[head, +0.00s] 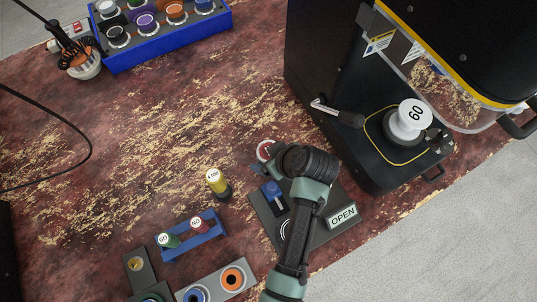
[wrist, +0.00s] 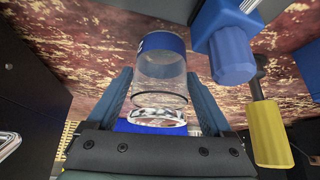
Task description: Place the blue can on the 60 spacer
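The blue can (wrist: 160,65) is a clear cylinder with a blue band at one end. In the wrist view it fills the space between my fingertips, which meet its sides; my gripper (wrist: 160,85) looks shut on it. In the head view only the can's pale round rim (head: 264,149) shows, beside my gripper (head: 268,160); the wrist hides much of both. I cannot tell whether the can touches the table.
The black machine (head: 320,60) has a lever (head: 338,115) projecting left and a clear guard (head: 440,85) above the spacer. Below my gripper lies a grey plate with an OPEN label (head: 343,215) and a blue knob (head: 272,188).

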